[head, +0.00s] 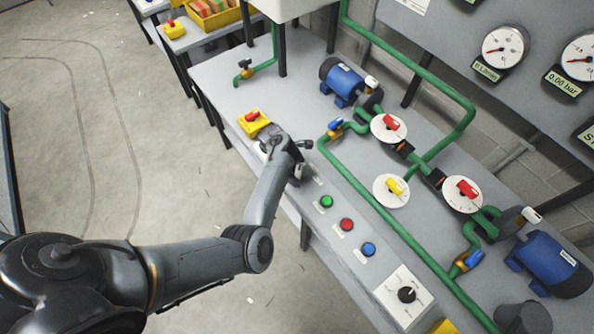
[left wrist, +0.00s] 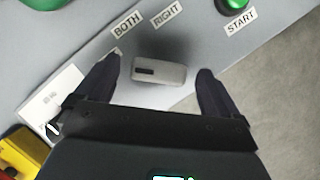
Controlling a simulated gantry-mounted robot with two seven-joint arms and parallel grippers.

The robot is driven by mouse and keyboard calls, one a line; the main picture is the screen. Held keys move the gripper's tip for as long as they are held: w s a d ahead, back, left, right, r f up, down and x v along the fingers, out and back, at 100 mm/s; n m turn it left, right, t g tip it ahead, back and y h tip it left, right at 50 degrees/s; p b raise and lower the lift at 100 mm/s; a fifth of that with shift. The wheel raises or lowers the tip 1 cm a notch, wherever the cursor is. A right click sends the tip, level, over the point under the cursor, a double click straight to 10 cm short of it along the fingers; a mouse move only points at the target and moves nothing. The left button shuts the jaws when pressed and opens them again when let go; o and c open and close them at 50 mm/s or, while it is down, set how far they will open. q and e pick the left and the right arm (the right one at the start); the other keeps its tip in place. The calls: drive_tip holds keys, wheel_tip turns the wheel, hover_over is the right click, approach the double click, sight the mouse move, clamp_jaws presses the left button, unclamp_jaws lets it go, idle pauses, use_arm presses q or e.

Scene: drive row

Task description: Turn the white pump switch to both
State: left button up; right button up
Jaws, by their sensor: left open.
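The white pump switch (left wrist: 158,72) is a small oblong knob with a dark line on its left end, seen in the left wrist view. The labels BOTH (left wrist: 126,25) and RIGHT (left wrist: 165,14) lie above it. The dark line points left, below the BOTH label. My left gripper (left wrist: 160,66) is open, with one finger on each side of the switch and a gap on both sides. In the head view my left gripper (head: 288,152) is over the bench front, largely hiding the switch. My right gripper is not in view.
Green (head: 326,202), red (head: 347,224) and blue (head: 368,249) buttons line the bench front. A yellow box with a red top (head: 256,124) is just left of my gripper. Green pipes (head: 383,212), valves and a blue pump (head: 343,80) stand behind.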

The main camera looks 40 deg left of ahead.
use_arm(q)
drive_tip(key=shift+f, duration=0.15)
drive_tip(key=c, duration=1)
drive_tip(key=shift+m+g+p, duration=0.3)
drive_tip(key=shift+m+p, duration=0.3)
drive_tip(key=shift+p, duration=0.1)
drive_tip(key=shift+c, duration=0.2)
drive_tip(key=shift+w+m+g+h+p, duration=0.15)
drive_tip(key=shift+m+g+h+p, duration=0.2)
drive_tip(key=shift+m+p, duration=0.6)
drive_tip(key=m+g, duration=0.1)
drive_tip(key=m, duration=0.1)
drive_tip(key=shift+a+m, duration=0.1)
drive_tip(key=shift+m, duration=0.25)
drive_tip(key=shift+w+m+g+p, duration=0.15)
drive_tip(key=shift+m+g+p, duration=0.35)
drive_tip(key=shift+m, duration=0.9)
drive_tip(key=o, duration=1)
